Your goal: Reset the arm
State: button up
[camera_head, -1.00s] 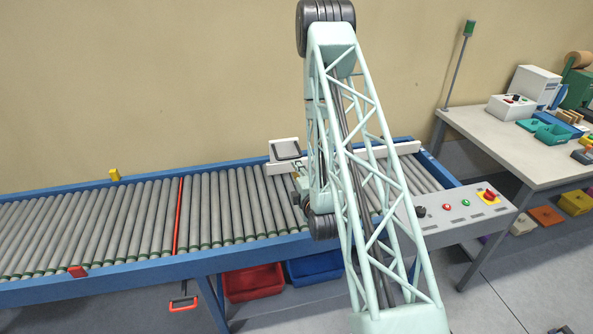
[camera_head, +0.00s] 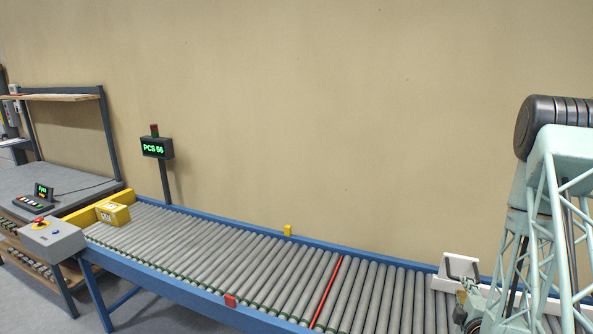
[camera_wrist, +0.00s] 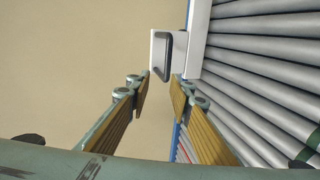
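My gripper (camera_wrist: 160,88) is open in the wrist view, its two wood-toned finger pads apart with nothing between them. In the head view my arm stands at the far right, and my gripper (camera_head: 468,308) is low by the same white bracket (camera_head: 460,268), partly cut off by the lower edge. The exact gap between the fingers and the bracket is unclear.
The roller conveyor (camera_head: 225,262) with blue rails runs along the wall, with a red line (camera_head: 327,292) across it. A yellow box (camera_head: 113,213) sits at its left end. A display post (camera_head: 157,148), control box (camera_head: 52,238) and workbench (camera_head: 70,183) are at left. The middle rollers are clear.

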jog(key=s+a+r+m+g+y, duration=0.2)
jog(key=s+a+r+m, duration=0.1)
jog(key=a+r, duration=0.65)
jog(key=s+a+r+m+g+y, duration=0.2)
jog(key=s+a+r+m+g, duration=0.1)
jog(key=a+r, duration=0.65)
jog(key=s+a+r+m+g, duration=0.1)
jog(key=s+a+r, duration=0.3)
jog(key=s, duration=0.8)
jog(key=s+a+r+m+g+y, duration=0.1)
jog(key=s+r, duration=0.5)
jog(key=s, duration=0.7)
jog(key=s+a+r+m+g, duration=0.2)
jog(key=s+a+r+m, duration=0.2)
jog(key=s+a, duration=0.4)
jog(key=shift+s+r+m+g+y, duration=0.3)
jog(key=shift+s+r+g, duration=0.15)
jog(key=shift+s, duration=2.2)
